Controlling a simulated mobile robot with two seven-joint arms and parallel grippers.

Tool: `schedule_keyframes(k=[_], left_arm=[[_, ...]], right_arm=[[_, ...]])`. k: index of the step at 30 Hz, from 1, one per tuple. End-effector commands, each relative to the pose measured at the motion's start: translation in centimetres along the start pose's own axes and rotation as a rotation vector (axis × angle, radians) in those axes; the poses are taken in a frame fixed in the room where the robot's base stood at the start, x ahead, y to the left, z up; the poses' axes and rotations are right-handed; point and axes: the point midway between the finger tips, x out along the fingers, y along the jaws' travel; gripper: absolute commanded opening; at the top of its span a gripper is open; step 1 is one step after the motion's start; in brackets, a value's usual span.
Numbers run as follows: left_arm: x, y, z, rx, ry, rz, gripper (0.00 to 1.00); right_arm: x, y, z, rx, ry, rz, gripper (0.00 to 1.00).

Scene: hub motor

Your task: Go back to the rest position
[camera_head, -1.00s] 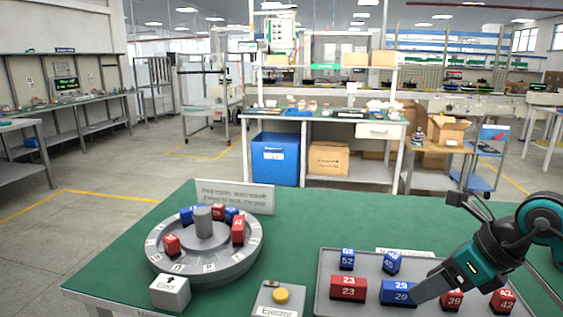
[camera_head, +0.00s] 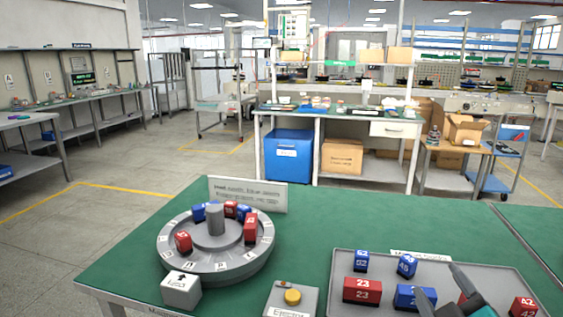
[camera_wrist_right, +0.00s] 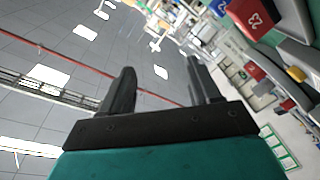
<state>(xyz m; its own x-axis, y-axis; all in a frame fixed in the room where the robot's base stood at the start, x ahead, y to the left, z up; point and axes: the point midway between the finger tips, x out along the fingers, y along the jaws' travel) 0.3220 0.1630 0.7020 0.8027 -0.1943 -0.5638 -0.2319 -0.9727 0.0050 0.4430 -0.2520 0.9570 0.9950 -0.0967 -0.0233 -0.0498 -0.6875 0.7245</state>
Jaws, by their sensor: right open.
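My right gripper (camera_head: 437,280) shows at the bottom right of the head view, in front of the grey tray. Its two dark fingers stand apart, pointing up and left, with nothing between them. In the right wrist view the fingers (camera_wrist_right: 160,66) are also spread and empty, with the ceiling behind. My left gripper is not in view.
The grey tray (camera_head: 343,262) holds several red and blue blocks, including red 23 (camera_head: 361,290). A round grey turntable (camera_head: 215,265) carries blocks at left. An ejector box (camera_head: 292,298) and arrow box (camera_head: 181,290) stand in front. The green tabletop (camera_head: 315,215) is clear between.

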Motion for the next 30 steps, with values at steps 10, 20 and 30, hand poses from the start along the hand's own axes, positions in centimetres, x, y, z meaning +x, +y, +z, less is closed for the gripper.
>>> schedule_keyframes(k=[10,20,30], left_arm=[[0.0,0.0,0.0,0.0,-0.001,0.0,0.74],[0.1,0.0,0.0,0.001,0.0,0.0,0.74],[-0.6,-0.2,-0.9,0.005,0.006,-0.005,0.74]], right_arm=[[-10.3,-10.2,10.0,0.372,-0.687,-0.378,0.62],[-19.1,-15.1,11.2,0.499,-1.021,-0.645,0.62],[-17.4,-17.1,11.4,0.543,-0.925,-0.643,0.62]])
